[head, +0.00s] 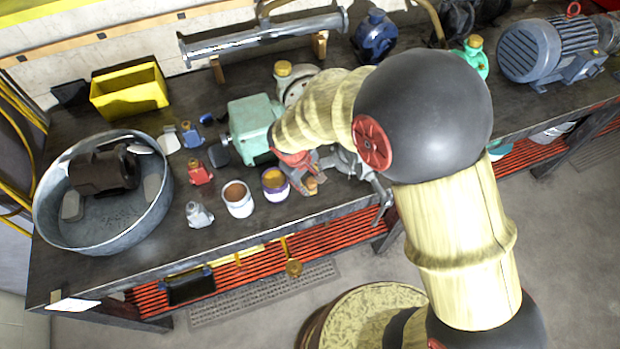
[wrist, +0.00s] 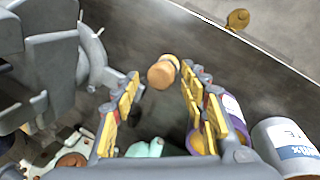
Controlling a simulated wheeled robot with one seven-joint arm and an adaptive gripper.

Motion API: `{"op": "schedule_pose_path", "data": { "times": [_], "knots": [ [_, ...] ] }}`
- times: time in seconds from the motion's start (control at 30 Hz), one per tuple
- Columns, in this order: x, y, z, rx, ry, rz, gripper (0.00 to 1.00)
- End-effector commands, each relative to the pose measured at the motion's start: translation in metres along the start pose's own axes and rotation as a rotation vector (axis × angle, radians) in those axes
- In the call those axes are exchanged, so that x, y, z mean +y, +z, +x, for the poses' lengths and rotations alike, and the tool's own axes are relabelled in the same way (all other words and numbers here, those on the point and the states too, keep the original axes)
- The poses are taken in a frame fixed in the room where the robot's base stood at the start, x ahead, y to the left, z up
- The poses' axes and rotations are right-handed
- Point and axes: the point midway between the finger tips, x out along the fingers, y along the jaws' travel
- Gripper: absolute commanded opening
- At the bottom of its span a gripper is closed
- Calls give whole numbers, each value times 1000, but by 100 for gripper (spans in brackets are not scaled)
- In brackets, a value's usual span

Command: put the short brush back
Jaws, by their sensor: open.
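A short tan wooden piece (wrist: 163,72), which may be the short brush, shows between my open fingertips in the wrist view. In the head view its tan end (head: 311,186) shows beside my gripper (head: 303,176), low at the workbench's front edge. I cannot make out bristles. My gripper (wrist: 158,92) is open, with a finger on each side of the piece; I see no clear contact. A pot with a purple band (head: 275,184) stands just left of my gripper, and a white pot (head: 238,198) stands left of that. Both also show at the wrist view's right.
A teal motor housing (head: 252,128) stands behind the pots. A round metal tub (head: 65,235) holding a dark motor is at the left, with a yellow bin (head: 130,92) behind. A grey vise-like fixture (wrist: 68,50) is close to my gripper. Small coloured parts lie left of the pots.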

Motion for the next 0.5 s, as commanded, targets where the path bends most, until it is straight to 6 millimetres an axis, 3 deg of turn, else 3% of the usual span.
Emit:
{"op": "schedule_pose_path", "data": {
  "times": [0.3,0.5],
  "knots": [
    [1,-2,-66,6,1,0,44],
    [0,-1,-99,5,1,1,44]
  ]
}}
